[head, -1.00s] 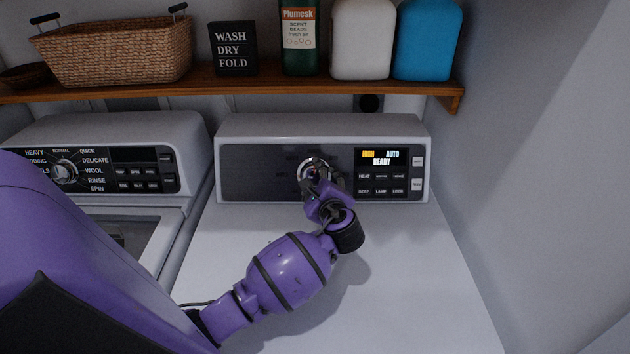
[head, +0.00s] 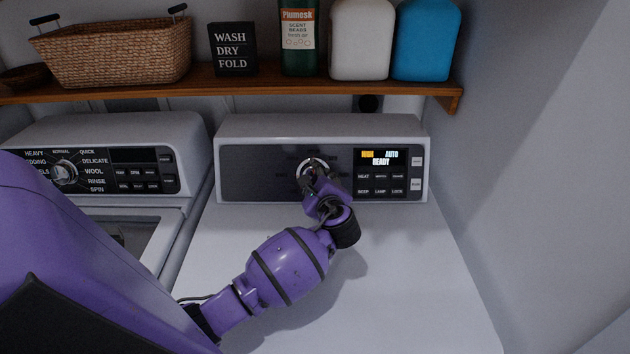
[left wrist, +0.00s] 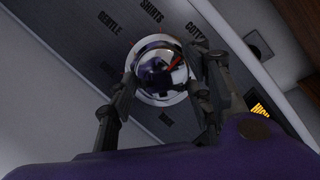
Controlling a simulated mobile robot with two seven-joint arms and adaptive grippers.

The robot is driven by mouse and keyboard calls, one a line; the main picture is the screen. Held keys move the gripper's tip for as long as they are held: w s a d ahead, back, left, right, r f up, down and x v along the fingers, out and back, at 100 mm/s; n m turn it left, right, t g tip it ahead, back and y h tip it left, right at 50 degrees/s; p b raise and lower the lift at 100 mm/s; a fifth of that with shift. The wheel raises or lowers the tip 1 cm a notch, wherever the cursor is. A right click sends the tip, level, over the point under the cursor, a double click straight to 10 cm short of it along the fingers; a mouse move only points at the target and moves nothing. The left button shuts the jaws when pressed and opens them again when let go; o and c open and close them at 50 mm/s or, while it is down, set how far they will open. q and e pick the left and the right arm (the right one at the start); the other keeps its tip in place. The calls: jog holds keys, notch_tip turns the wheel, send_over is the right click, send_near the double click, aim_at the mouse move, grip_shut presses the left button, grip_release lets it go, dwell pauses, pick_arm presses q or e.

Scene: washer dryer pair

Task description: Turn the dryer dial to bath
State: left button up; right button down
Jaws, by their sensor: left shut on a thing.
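The dryer dial (head: 313,164) is a round chrome knob on the dark panel of the right-hand machine. In the left wrist view the dial (left wrist: 158,62) shows a red pointer mark, with the labels GENTLE, SHIRTS and a partly hidden COTT... around it. The pointer lies toward the side between SHIRTS and COTT.... My left gripper (left wrist: 160,88) is shut on the dial, one finger on each side. In the head view my left gripper (head: 316,176) covers the dial's lower part. The label for bath cannot be made out. My right gripper is not in view.
A wooden shelf (head: 230,85) with a basket and bottles runs above. A wall closes the right side.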

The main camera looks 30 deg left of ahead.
pick_arm(q)
jog(key=shift+f, duration=0.15)
jog(key=m, duration=0.2)
jog(key=m+t, duration=0.1)
jog(key=m, duration=0.2)
jog(key=shift+s+a+m+t+h, duration=0.2)
jog(key=shift+a+m+t+h, duration=0.1)
jog(key=shift+h, duration=0.1)
jog(key=shift+m+t+h, duration=0.5)
jog(key=shift+m+h, duration=0.1)
jog(key=shift+m, duration=1.6)
jog(key=shift+s+m, duration=0.1)
jog(key=shift+m, duration=0.2)
jog(key=o, duration=1.1)
jog(key=shift+a, duration=0.1)
